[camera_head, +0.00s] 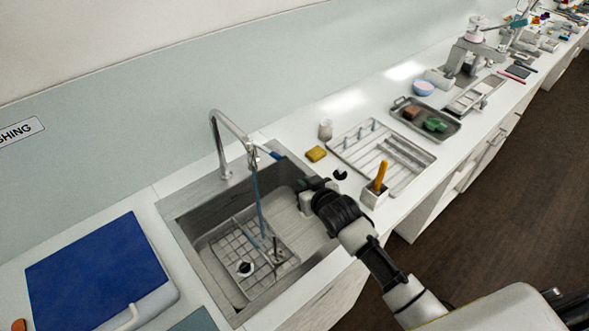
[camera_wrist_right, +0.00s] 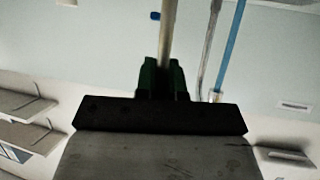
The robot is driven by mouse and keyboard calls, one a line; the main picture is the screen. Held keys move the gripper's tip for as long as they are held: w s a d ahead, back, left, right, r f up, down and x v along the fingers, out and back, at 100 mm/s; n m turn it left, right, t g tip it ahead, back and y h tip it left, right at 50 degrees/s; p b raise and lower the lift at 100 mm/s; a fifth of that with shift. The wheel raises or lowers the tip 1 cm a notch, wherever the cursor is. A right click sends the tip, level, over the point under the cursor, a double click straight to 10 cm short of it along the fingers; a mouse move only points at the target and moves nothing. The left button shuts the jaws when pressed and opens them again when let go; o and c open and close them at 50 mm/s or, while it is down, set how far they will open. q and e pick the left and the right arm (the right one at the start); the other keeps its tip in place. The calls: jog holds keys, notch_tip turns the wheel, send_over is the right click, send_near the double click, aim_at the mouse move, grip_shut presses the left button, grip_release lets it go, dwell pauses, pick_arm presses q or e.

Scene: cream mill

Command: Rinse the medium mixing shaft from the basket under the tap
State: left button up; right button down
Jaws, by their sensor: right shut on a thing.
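My right gripper (camera_head: 303,185) is over the right part of the sink (camera_head: 185,205), beside the tap (camera_head: 240,132). In the right wrist view its green fingertips (camera_wrist_right: 162,78) are shut on a thin pale shaft (camera_wrist_right: 167,35), which runs up out of the picture. I cannot make out the held shaft clearly in the head view. A blue stream (camera_head: 257,205) falls from the tap; it also shows in the right wrist view (camera_wrist_right: 231,50), to the right of the shaft and apart from it there. The wire basket (camera_head: 225,245) stands in the sink. My left gripper is not in view.
In the basket are a dark-centred part (camera_head: 245,268) and a thin upright part (camera_head: 276,248). Right of the sink are a yellow sponge (camera_head: 316,154), a drying rack (camera_head: 408,158) and a holder with a yellow handle (camera_head: 380,177). A blue mat (camera_head: 95,270) lies left.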

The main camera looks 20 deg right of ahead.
jog(key=shift+w, duration=0.1)
pick_arm(q)
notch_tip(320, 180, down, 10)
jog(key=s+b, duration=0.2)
jog(key=b, duration=0.7)
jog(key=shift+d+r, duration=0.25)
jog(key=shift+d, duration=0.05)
pick_arm(e)
jog(key=w+a+f, duration=0.2)
jog(key=w+a, duration=0.6)
jog(key=a, duration=0.2)
jog(key=shift+w+a+f, duration=0.15)
jog(key=shift+a, duration=0.25)
jog(key=shift+w+d, duration=0.1)
jog(key=shift+w+d, duration=0.3)
jog(key=shift+w, duration=0.05)
